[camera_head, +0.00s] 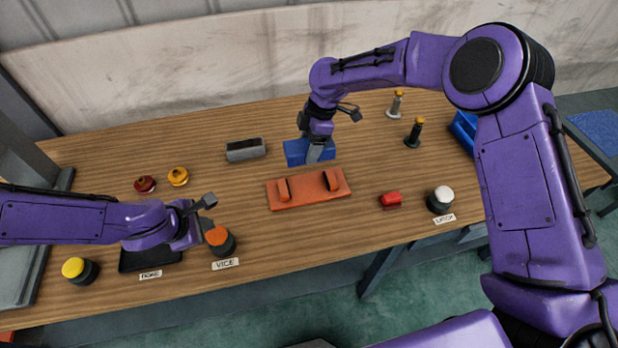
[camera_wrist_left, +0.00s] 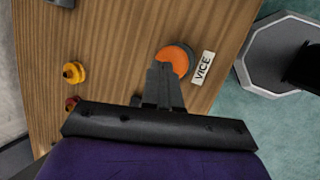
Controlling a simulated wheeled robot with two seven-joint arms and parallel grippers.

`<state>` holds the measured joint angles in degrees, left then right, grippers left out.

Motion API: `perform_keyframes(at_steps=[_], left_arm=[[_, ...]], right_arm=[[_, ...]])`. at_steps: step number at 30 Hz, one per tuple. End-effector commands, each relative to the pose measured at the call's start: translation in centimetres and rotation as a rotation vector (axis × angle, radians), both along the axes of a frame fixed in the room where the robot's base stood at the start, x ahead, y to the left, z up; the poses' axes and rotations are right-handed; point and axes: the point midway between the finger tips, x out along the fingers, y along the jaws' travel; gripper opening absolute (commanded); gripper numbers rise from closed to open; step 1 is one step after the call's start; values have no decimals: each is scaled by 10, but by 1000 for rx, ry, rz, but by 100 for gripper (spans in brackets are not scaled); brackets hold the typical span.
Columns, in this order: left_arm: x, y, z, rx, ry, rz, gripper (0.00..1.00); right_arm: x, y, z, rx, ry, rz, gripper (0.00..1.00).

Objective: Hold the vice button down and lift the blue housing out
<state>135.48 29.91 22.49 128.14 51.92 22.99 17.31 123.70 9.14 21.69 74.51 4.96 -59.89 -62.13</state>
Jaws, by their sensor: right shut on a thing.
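The blue housing (camera_head: 294,151) appears in the head view just behind the orange vice (camera_head: 308,199). My right gripper (camera_head: 314,154) is shut on the housing from above. No part of the housing shows between the two vice jaws, which stand apart. I cannot tell whether the housing hangs in the air or touches the table. The orange vice button (camera_head: 217,236) sits on a dark base by the VICE label. My left gripper (camera_head: 208,226) is at the button, its fingers together and empty; the button also shows in the left wrist view (camera_wrist_left: 176,60). Contact or pressing cannot be told.
A grey block (camera_head: 245,150) lies left of the housing. Red and yellow round parts (camera_head: 178,177) lie behind my left arm. A yellow button (camera_head: 75,268), a white button (camera_head: 442,194) and a red part (camera_head: 390,199) are near the front edge. Two upright pins (camera_head: 414,132) stand right.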

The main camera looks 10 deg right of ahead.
Motion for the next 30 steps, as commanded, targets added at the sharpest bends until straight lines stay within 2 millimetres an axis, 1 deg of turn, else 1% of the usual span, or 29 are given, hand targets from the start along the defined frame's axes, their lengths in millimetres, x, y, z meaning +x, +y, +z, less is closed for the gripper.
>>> perform_keyframes(at_steps=[1, 9, 12, 14, 21, 30], left_arm=[[0, 0, 6, 0, 0, 0, 0], [0, 0, 5, 0, 0, -1, 0], [-1, 1, 9, 0, 0, -1, 0], [-4, 3, 16, 2, -3, -3, 0], [-22, 16, 59, 3, -8, -1, 0], [-36, 25, 88, -3, -7, 4, 0]], right_arm=[[0, 0, 7, 1, -1, 0, 42], [0, 0, 5, 1, -2, 0, 42], [0, 0, 5, 1, -2, 0, 42], [0, 0, 5, 1, -2, 0, 42], [1, 0, 5, 1, -2, 0, 42], [1, 0, 1, 1, -2, 0, 42]])
